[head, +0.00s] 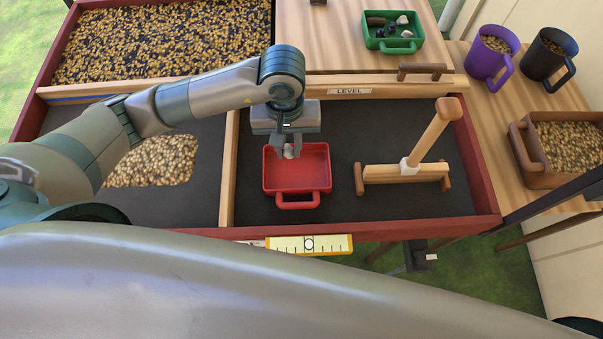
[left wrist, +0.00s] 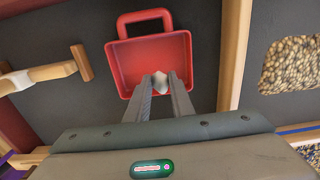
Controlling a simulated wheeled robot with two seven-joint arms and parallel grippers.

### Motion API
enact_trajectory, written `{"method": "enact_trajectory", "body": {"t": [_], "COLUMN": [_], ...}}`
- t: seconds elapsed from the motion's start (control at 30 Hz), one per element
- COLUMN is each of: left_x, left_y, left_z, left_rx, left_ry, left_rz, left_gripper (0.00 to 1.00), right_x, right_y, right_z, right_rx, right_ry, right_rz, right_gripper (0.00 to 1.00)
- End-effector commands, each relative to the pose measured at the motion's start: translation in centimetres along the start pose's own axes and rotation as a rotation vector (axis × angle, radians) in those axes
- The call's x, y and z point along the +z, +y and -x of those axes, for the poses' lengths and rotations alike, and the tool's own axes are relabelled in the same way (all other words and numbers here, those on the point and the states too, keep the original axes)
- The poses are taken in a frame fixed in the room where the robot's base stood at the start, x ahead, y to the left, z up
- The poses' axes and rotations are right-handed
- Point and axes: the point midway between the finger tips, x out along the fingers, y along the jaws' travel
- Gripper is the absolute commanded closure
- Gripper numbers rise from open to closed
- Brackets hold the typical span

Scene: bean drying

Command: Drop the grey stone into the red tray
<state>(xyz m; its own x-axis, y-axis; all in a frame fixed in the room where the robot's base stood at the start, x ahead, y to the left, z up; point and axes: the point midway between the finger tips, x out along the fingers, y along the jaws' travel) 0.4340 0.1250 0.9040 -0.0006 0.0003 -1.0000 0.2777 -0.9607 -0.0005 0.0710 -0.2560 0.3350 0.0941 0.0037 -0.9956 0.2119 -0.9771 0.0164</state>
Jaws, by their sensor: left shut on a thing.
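The red tray (head: 318,185) lies on the dark bed in the middle of the head view, its handle toward me. It also shows in the left wrist view (left wrist: 128,50), where its inside looks empty apart from what the gripper covers. My left gripper (head: 286,153) points down over the tray's far left part. It is shut on the small pale grey stone (left wrist: 159,83), which shows between the fingertips in both views. The stone's height above the tray floor is hard to tell. My right gripper is not in view.
A wooden rake (head: 405,173) stands right of the tray. A wooden divider (head: 229,170) is on its left, with a bean pile (head: 152,160) beyond. A green tray (head: 393,44) with small pieces sits on the lid. Purple (head: 488,62) and black mugs (head: 545,65) stand at right.

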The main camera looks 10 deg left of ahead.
Motion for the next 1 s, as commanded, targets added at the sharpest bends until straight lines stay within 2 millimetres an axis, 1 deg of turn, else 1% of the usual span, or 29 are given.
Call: {"method": "enact_trajectory", "body": {"t": [0.27, 0.37, 0.7, 0.83, 1.0], "left_x": [0.0, 0.1, 0.1, 0.1, 0.0], "left_y": [0.0, 0.0, 0.0, 0.0, 0.0], "left_z": [-0.7, -1.4, -4.7, -5.5, -6.0], "left_rx": [0.0, 0.001, 0.001, 0.0, 0.0], "left_ry": [-0.001, -0.002, -0.002, -0.002, 0.0], "left_rz": [0.0, -0.001, 0.0, -0.001, 0.0], "left_gripper": [1.0, 1.0, 1.0, 1.0, 1.0], "right_x": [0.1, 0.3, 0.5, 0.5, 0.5], "right_y": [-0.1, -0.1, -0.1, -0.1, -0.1], "right_z": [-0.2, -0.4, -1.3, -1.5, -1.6], "right_rx": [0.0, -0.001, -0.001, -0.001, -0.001], "right_ry": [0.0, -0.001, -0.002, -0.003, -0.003], "right_rz": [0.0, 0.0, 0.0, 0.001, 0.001], "right_gripper": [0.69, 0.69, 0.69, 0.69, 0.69]}}
